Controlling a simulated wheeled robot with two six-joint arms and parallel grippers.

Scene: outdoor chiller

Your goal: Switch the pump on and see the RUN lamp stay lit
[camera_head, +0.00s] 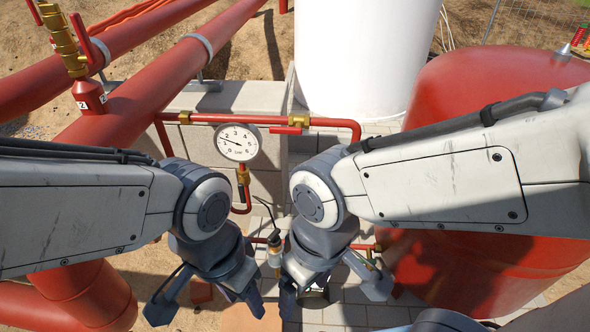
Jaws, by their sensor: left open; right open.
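I cannot make out a pump switch or a RUN lamp in the head view. My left gripper (205,300) is open and points down at the lower left of centre. My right gripper (328,293) is open and points down just right of it, over grey paving. I see nothing held in either gripper. A slim fitting with a brass-coloured part (275,254) and a dark cable stands between the two grippers; they partly hide it. A round white pressure gauge (238,143) sits on thin red pipework above the grippers, its needle towards the low end.
Thick red pipes (160,85) cross the left side. A brass valve (64,40) with red handles stands on them. A red-handled valve (290,128) sits on the thin pipe. A white tank (365,50) stands behind, a large red vessel (490,75) at right. Low block walls (235,100) limit room.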

